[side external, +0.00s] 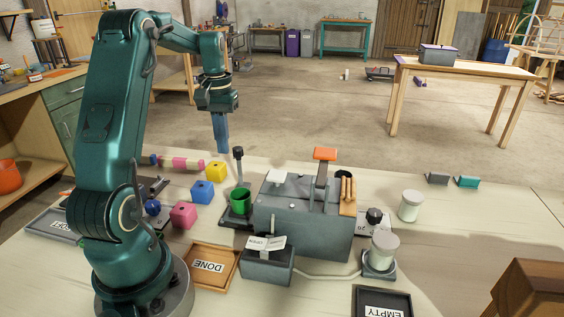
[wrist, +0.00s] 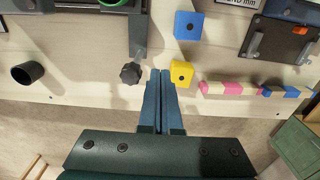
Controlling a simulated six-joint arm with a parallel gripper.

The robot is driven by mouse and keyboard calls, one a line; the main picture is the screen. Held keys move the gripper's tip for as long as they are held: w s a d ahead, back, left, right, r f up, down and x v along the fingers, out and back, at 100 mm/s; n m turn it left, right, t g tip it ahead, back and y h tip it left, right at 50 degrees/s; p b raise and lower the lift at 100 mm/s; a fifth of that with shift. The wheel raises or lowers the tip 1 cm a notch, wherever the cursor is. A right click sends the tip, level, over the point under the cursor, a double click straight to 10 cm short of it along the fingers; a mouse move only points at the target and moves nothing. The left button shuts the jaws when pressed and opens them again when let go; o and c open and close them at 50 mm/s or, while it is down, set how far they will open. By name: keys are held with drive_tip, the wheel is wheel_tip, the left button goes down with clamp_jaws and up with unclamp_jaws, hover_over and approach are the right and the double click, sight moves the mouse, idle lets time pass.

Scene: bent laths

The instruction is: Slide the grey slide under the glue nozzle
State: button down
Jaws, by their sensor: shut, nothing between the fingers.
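My gripper (side external: 221,150) is shut and empty, its blue fingers pointing down beyond the yellow cube. In the wrist view the fingertips (wrist: 160,72) appear between a black knob and the yellow cube. I cannot clearly pick out the glue nozzle.
A yellow cube (side external: 216,172), blue cube (side external: 202,192) and pink cube (side external: 183,215) stand left of the cup. A striped lath (side external: 181,163) lies beyond them. A grey machine with an orange-topped lever (side external: 325,154) stands to the right. The DONE tray (side external: 234,285) is in front.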

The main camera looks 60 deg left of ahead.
drive_tip(key=shift+w+d, duration=0.1)
idle(0.5)
drive_tip(key=w+d, duration=0.6)
drive_tip(key=shift+w+d, duration=0.3)
idle(2.1)
drive_tip(key=shift+s+a, duration=0.1)
wheel_tip(320, 180, up, 6)
drive_tip(key=shift+s+a, duration=0.3)
idle(0.6)
drive_tip(key=shift+d, duration=0.1)
